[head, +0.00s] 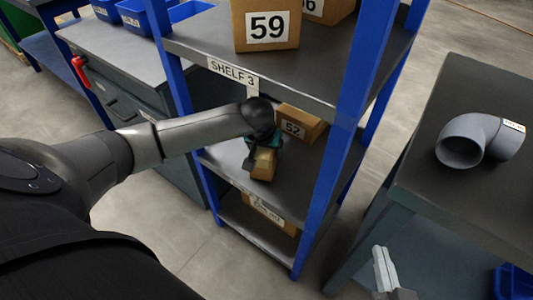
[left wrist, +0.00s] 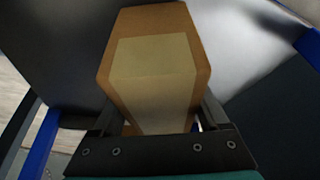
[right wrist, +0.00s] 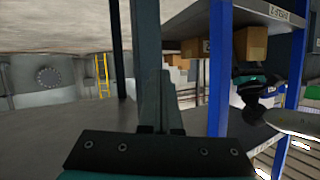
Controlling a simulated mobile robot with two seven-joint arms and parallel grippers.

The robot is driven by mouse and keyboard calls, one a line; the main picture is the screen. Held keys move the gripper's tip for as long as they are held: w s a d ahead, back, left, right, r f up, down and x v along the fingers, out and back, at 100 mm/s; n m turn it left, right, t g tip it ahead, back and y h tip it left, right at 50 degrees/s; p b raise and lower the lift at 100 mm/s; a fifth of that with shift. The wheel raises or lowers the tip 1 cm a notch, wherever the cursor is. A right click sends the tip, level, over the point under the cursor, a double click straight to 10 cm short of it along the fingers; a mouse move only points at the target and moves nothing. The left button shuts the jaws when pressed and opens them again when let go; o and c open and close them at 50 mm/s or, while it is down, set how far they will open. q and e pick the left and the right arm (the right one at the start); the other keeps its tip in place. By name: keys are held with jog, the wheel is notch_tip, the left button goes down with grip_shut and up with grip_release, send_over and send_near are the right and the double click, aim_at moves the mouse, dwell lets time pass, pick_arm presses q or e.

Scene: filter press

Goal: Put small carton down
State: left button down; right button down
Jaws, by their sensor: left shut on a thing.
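The small carton (head: 263,164) is a brown box with a pale tape-like patch on its face. My left gripper (head: 262,148) reaches into the shelf rack at the middle level and is shut on it. In the left wrist view the carton (left wrist: 155,65) fills the space between the fingers, with dark shelf surface beyond. I cannot tell whether its underside touches the middle shelf board (head: 230,160). My right gripper (head: 383,270) is at the lower right, empty, its fingers together; they also show in the right wrist view (right wrist: 160,115).
Carton 52 (head: 301,124) stands on the same board, just behind. Carton 59 (head: 267,25) is on the board above, labelled SHELF 3. Another carton (head: 270,212) is on the bottom level. Blue posts (head: 355,90) frame the rack. A grey table (head: 450,205) bears a pipe elbow (head: 476,138).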

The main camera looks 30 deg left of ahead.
pick_arm(q)
jog(key=shift+f, duration=0.2)
pick_arm(e)
jog(key=shift+a+r+t, duration=0.2)
jog(key=shift+a+t, duration=0.1)
jog(key=shift+t, duration=0.1)
pick_arm(q)
jog(key=shift+f, duration=0.15)
grip_release()
pick_arm(e)
jog(key=shift+s+a+r+y, duration=0.1)
jog(key=shift+r+y, duration=0.05)
jog(key=shift+y, duration=0.15)
